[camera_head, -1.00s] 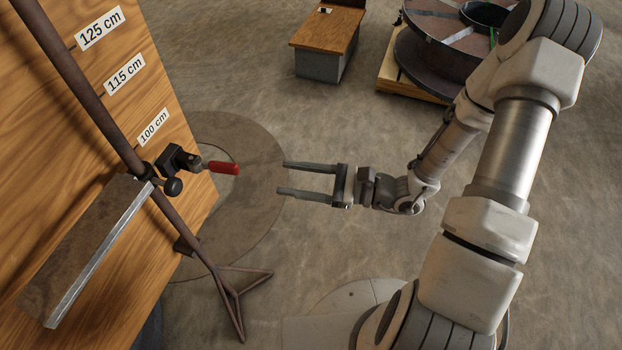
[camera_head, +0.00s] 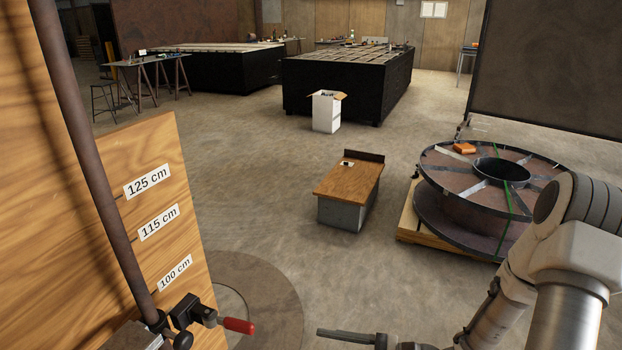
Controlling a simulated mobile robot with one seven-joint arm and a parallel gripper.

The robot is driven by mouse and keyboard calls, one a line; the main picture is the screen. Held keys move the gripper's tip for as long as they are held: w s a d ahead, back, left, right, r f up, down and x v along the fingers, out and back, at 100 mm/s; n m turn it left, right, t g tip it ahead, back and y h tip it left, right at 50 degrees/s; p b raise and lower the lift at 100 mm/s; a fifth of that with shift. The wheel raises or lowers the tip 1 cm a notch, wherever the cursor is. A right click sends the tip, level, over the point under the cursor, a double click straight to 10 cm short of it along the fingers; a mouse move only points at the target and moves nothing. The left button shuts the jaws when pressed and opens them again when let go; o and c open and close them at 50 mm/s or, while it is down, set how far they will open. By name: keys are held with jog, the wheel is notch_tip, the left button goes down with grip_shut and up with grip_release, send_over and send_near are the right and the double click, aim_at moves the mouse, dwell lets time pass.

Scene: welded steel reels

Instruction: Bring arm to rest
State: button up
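My gripper (camera_head: 346,337) is at the bottom edge of the head view, partly cut off. Its upper finger points left, and bare floor shows just below that finger. The other finger is out of frame. The gripper looks open, with nothing seen in it. It is to the right of the red-handled clamp (camera_head: 238,326), with a gap between them. My arm comes in from the lower right corner, bent, with its lower links cut off by the frame.
A wooden board (camera_head: 163,170) with height labels and a rusty pole (camera_head: 85,150) stand at left. A small wooden-topped bench (camera_head: 345,190) is ahead. A steel reel (camera_head: 450,205) on a pallet stands at right, behind my arm. Open floor lies between.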

jog(key=s+d+r+n+g+h, duration=0.2)
jog(key=s+r+n+g+h, duration=0.6)
jog(key=n, duration=0.4)
jog(key=d+r+n+t+h, duration=0.6)
jog(key=d+r+t+h, duration=0.1)
jog(key=r, duration=0.5)
jog(key=shift+s+d+t+h, duration=0.3)
jog(key=shift+s+t+h, duration=0.15)
jog(key=shift+t+h, duration=0.5)
jog(key=shift+d+r, duration=0.15)
jog(key=shift+r, duration=0.3)
jog(key=shift+c, duration=0.6)
